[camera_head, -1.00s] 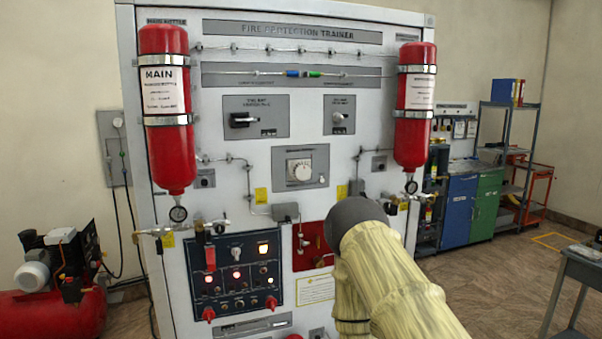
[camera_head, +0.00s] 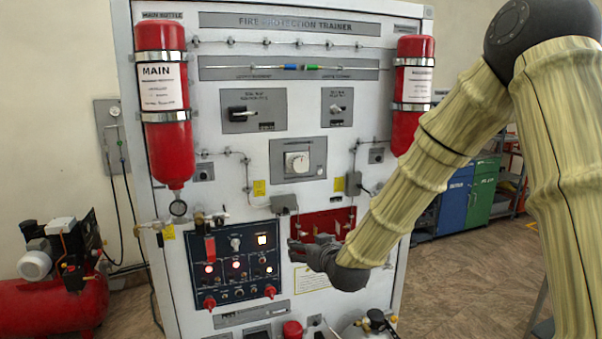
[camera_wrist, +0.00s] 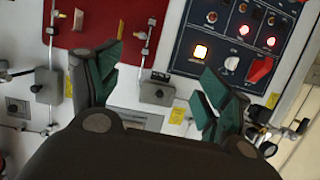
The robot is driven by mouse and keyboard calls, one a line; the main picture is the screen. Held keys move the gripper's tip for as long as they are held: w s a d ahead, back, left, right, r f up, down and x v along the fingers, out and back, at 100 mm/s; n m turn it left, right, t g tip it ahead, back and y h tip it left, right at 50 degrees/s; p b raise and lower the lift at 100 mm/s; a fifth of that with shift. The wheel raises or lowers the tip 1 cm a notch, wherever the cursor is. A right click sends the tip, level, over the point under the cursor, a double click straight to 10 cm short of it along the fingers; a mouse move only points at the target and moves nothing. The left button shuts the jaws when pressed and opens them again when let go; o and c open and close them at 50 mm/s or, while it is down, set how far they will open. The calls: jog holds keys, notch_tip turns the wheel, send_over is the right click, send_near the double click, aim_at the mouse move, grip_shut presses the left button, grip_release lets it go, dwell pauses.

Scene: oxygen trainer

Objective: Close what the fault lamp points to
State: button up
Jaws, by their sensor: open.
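The dark blue control panel (camera_head: 235,285) is on the lower trainer front. I cannot read which lamp is the fault lamp. The red recessed panel (camera_head: 322,222) with brass fittings is right of it, partly behind my arm. My gripper (camera_head: 292,251) is in front of the board, between the two panels. In the wrist view its green-padded fingers (camera_wrist: 160,82) are apart with nothing between them.
A red MAIN bottle (camera_head: 165,110) hangs left, with valve piping (camera_head: 150,229) below; another red bottle (camera_head: 412,75) hangs right. Grey pipe boxes (camera_head: 284,203) stick out near my gripper. A red compressor (camera_head: 60,310) stands left on the floor.

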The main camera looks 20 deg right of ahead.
aim_at(301, 166)
notch_tip(301, 166, up, 19)
jog(key=w+d+t, duration=0.2)
jog(key=w+t, duration=0.1)
jog(key=w+p, duration=0.2)
jog(key=w, duration=0.2)
jog(key=w+p, duration=0.3)
jog(key=w, duration=0.1)
jog(key=shift+w+f, duration=0.2)
jog(key=shift+w, duration=0.2)
jog(key=shift+w+a+f, duration=0.1)
jog(key=shift+w, duration=0.7)
jog(key=c, duration=1)
